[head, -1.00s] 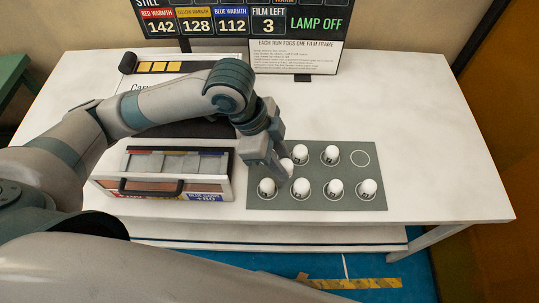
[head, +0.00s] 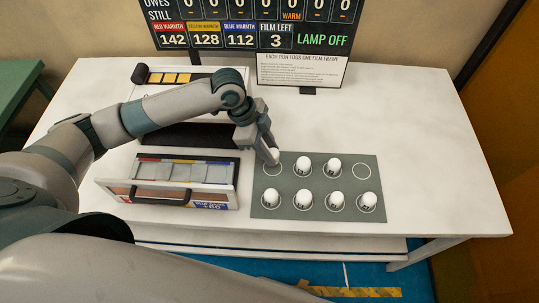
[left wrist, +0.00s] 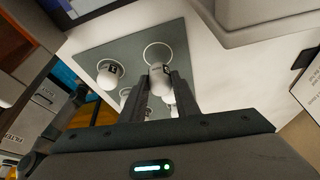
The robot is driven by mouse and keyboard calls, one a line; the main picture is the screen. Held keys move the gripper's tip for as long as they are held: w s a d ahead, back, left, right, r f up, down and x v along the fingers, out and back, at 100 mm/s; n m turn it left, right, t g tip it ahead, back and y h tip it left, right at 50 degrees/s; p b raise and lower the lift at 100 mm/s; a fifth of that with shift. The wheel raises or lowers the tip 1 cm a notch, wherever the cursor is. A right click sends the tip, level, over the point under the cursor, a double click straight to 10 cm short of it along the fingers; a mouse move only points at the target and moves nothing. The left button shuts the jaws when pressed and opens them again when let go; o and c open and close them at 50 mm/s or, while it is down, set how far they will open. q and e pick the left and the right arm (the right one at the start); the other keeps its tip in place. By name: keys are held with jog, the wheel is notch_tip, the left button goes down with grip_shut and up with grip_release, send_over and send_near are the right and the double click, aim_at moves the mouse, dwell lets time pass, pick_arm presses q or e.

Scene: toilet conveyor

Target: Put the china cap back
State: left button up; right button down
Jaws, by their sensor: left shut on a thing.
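My left gripper (head: 266,150) is shut on a white china cap (head: 272,156). It is near the back left corner of the grey mat (head: 318,181), close to an empty white ring. In the left wrist view the held cap (left wrist: 160,82) sits between the two dark fingers, with a dark mark on it, beside an empty ring (left wrist: 158,50). Other white caps stand upright in rings on the mat, two in the back row (head: 303,165) and several in the front row (head: 334,200). The back right ring (head: 362,171) is empty. Whether the held cap touches the mat I cannot tell. My right gripper is not in view.
A box with a handled front and coloured strips (head: 170,180) stands left of the mat. A panel with yellow squares (head: 170,77) lies behind it. A display reading LAMP OFF (head: 260,25) and a white sign (head: 300,70) stand at the back. The right side of the white table (head: 440,150) is clear.

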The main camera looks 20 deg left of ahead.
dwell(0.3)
pick_arm(q)
jog(key=shift+f+p, duration=0.9)
jog(key=shift+f, duration=1.15)
jog(key=shift+f, duration=0.15)
jog(key=o, duration=1.1)
